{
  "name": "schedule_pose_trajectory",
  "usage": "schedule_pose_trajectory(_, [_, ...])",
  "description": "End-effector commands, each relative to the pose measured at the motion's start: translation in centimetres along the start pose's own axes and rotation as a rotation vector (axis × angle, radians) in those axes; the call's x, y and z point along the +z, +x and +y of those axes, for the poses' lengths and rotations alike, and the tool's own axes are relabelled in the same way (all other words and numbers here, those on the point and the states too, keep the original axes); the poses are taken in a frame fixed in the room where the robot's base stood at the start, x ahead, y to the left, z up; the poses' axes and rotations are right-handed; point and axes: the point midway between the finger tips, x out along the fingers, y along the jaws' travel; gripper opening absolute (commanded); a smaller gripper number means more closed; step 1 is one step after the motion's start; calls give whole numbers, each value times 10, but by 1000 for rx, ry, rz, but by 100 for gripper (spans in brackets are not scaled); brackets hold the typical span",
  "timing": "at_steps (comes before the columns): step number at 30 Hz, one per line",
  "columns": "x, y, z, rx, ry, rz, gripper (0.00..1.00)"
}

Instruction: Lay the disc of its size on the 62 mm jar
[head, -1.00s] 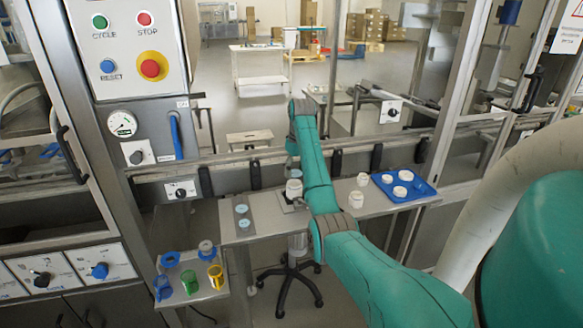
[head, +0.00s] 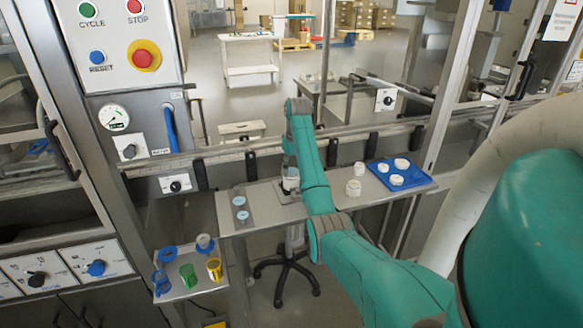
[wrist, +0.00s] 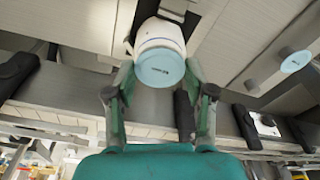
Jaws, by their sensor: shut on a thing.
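A white jar (head: 290,184) stands on a dark plate on the bench. It also shows in the wrist view (wrist: 158,33). My gripper (wrist: 160,76) is shut on a light blue disc (wrist: 160,68) with small print, its fingertips at either side of the disc's edge. The disc overlaps the jar in the wrist view; I cannot tell whether they touch. In the head view my gripper is right above the jar, partly hidden by my arm. Two other light blue discs (head: 239,201) (head: 241,215) lie on a grey strip to the left.
White jars (head: 353,187) stand right of my arm. A blue tray (head: 425,186) with several white pieces lies at the bench's right end. A lower shelf (head: 190,290) at left holds blue, green and yellow parts. A machine rail runs behind the bench.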

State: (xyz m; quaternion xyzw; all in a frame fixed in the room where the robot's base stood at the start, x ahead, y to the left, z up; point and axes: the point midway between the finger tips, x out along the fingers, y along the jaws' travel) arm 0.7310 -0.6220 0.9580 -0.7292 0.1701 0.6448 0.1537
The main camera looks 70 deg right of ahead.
Motion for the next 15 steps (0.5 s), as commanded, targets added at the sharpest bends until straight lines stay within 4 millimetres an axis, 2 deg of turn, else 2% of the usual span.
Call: schedule_pose_trajectory(15, [0, 3, 0, 0, 0, -1, 45])
